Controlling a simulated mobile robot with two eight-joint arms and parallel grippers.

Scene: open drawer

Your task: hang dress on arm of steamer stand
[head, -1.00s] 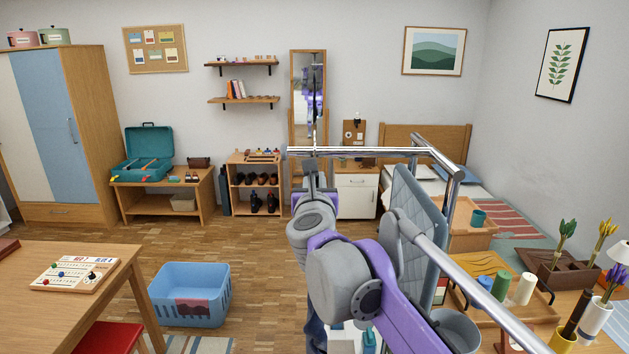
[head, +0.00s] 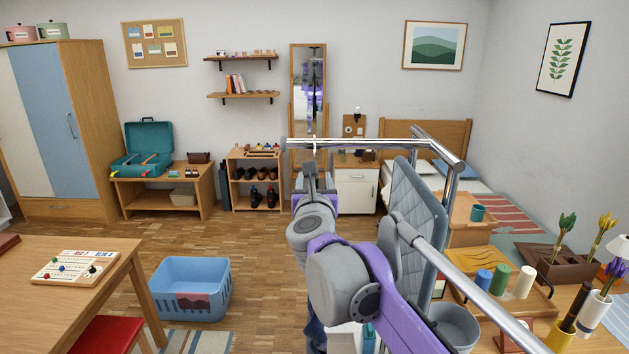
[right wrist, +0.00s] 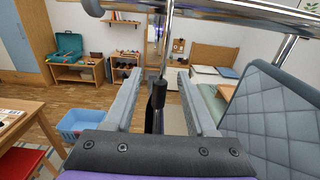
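The steamer stand shows its chrome top rail (head: 375,143) and a grey-blue quilted board (head: 420,210); the rail also crosses the top of the right wrist view (right wrist: 225,12). My right gripper (head: 311,172) is just under the rail's left part. In the right wrist view its two fingers (right wrist: 157,100) are apart. A dark, narrow piece (right wrist: 157,95) below a chrome rod shows between them; I cannot tell whether they touch it. I cannot make out the dress clearly; dark blue cloth-like material (head: 314,334) shows low behind my right arm. My left gripper is out of view.
A blue basket (head: 192,278) stands on the floor left of my arm. A wooden table (head: 60,300) with a game board and a red stool (head: 105,335) are at left. A side table (head: 545,318) with candles and vases is at right. The middle floor is open.

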